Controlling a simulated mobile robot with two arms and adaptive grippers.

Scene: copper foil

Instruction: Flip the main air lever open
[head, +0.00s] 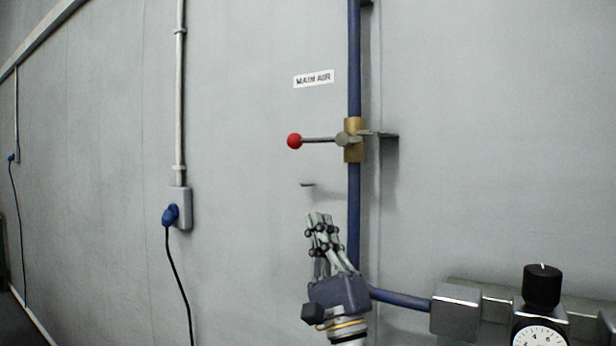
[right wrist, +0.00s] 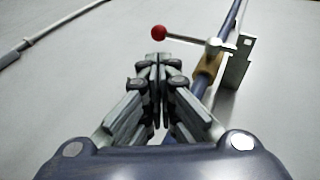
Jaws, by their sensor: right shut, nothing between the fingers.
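The main air lever (head: 317,140) is a thin metal rod with a red ball knob (head: 294,141) at its left end. It lies about level, crosswise to the blue pipe, and joins a brass valve (head: 354,148) on it. My right gripper (head: 319,218) is below the lever, pointing up, shut and empty, apart from the rod and knob. In the right wrist view the closed fingertips (right wrist: 158,58) appear just below the red knob (right wrist: 158,32), with the lever rod (right wrist: 185,39) running right to the valve (right wrist: 207,68). My left gripper is not in view.
A "MAIN AIR" label (head: 313,79) is on the grey wall above the lever. The vertical blue pipe (head: 354,60) has a metal bracket (head: 385,135) behind the valve. A regulator with black knob (head: 542,286) and gauge stands lower right. A socket (head: 180,208) is on the left.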

